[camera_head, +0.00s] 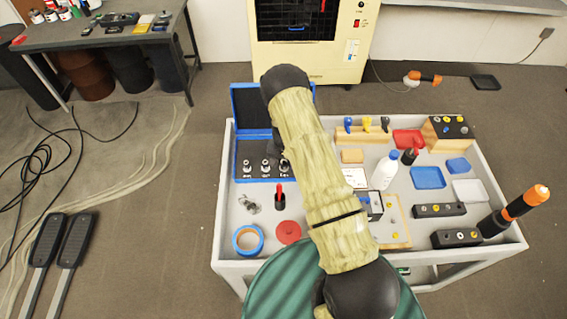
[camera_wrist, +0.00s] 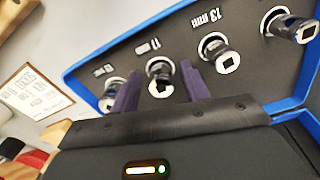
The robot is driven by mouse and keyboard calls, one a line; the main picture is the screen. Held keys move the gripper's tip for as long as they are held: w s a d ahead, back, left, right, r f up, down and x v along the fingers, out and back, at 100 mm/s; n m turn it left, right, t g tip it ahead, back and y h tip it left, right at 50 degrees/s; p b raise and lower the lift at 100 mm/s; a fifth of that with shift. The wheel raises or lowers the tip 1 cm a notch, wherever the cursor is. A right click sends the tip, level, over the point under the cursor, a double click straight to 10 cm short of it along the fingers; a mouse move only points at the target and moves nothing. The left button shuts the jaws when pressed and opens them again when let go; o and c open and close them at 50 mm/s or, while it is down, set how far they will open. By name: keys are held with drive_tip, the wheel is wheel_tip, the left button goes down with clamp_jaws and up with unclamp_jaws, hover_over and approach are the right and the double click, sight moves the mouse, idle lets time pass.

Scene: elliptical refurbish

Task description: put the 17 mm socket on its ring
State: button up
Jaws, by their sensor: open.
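An open blue case (camera_head: 238,145) with a dark insert stands at the left of the cart. Several chrome sockets (camera_head: 265,166) stand upright in a row in it. In the wrist view the blue tray (camera_wrist: 90,62) fills the upper right, with sockets beside white size labels. One label reads 13 mm; I cannot read a 17 mm label. My gripper (camera_wrist: 158,88) is open. Its two purple fingers appear on either side of one socket (camera_wrist: 160,72), apart from it as far as I can see. My arm hides part of the case in the head view. I cannot make out a ring.
A small chrome piece (camera_head: 249,204), a red-handled tool (camera_head: 280,197), a tape roll (camera_head: 247,240) and a red disc (camera_head: 288,232) lie in front of the case. A white bottle (camera_head: 384,172), blue tray (camera_head: 428,177) and dark blocks crowd the right side of the cart.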

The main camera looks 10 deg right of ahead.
sight(284, 162)
wheel_tip(284, 162, up, 12)
drive_tip(key=b, duration=0.3)
drive_tip(key=shift+b, duration=0.4)
drive_tip(key=shift+r, duration=0.15)
drive_tip(key=s+r+n+t, duration=0.1)
drive_tip(key=s+r+n, duration=0.1)
drive_tip(key=s+r, duration=0.7)
drive_tip(key=s+r+n+t, duration=0.1)
drive_tip(key=s+r+n, duration=0.1)
drive_tip(key=s+r, duration=0.6)
drive_tip(key=s, duration=0.7)
drive_tip(key=shift+r+n+t, duration=0.3)
drive_tip(key=shift+r+n, duration=0.05)
drive_tip(key=shift+n, duration=0.05)
drive_tip(key=shift+c, duration=0.5)
